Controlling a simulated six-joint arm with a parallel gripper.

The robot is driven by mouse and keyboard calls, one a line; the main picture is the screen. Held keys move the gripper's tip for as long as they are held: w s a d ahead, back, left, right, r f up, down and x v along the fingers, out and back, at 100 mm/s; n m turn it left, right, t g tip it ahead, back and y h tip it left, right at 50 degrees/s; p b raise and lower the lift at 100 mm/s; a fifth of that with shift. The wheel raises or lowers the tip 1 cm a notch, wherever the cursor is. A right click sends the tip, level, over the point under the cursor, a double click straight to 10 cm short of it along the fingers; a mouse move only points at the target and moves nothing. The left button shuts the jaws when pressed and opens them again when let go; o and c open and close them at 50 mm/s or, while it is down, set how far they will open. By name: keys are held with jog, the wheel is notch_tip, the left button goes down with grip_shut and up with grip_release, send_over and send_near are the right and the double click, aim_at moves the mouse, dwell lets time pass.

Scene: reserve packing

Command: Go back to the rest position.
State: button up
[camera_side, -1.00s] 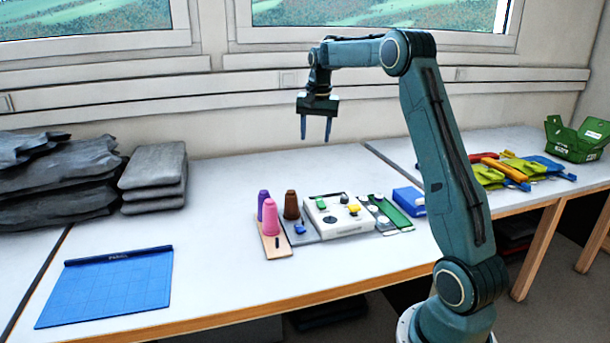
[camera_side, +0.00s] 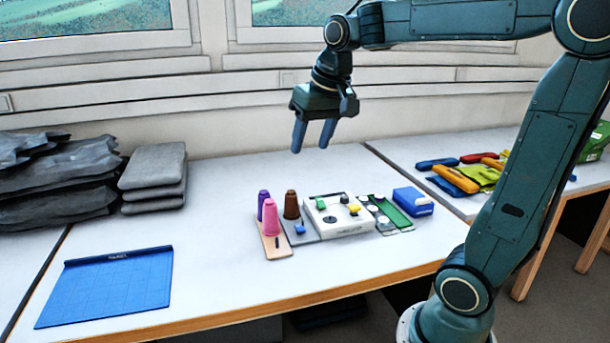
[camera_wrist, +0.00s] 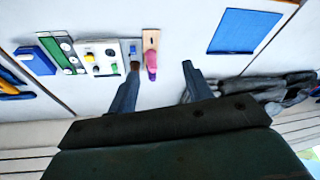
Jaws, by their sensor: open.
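My gripper (camera_side: 314,136) is open and empty, raised well above the table in front of the wall, fingers pointing down. None of these touches the gripper.
A blue mat (camera_side: 108,287) lies at the table's front left. Grey folded stacks (camera_side: 153,180) and dark bags (camera_side: 50,185) stand at the back left. A blue box (camera_side: 412,202) is at the right. Coloured pouches (camera_side: 460,178) lie on the far right table. The table's centre left is clear.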

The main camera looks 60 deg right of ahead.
jog(key=s+a+f+n, duration=0.2)
jog(key=s+a, duration=0.1)
jog(key=s, duration=0.1)
jog(key=s+a+f+n+t, duration=0.1)
jog(key=s+a+f, duration=0.1)
jog(key=s, duration=0.3)
jog(key=s+a+f+n+t+y, duration=0.1)
jog(key=s+a+f+n, duration=0.1)
jog(key=s+a, duration=0.2)
jog(key=shift+s+n, duration=0.3)
jog(key=shift+s, duration=0.05)
dwell(0.4)
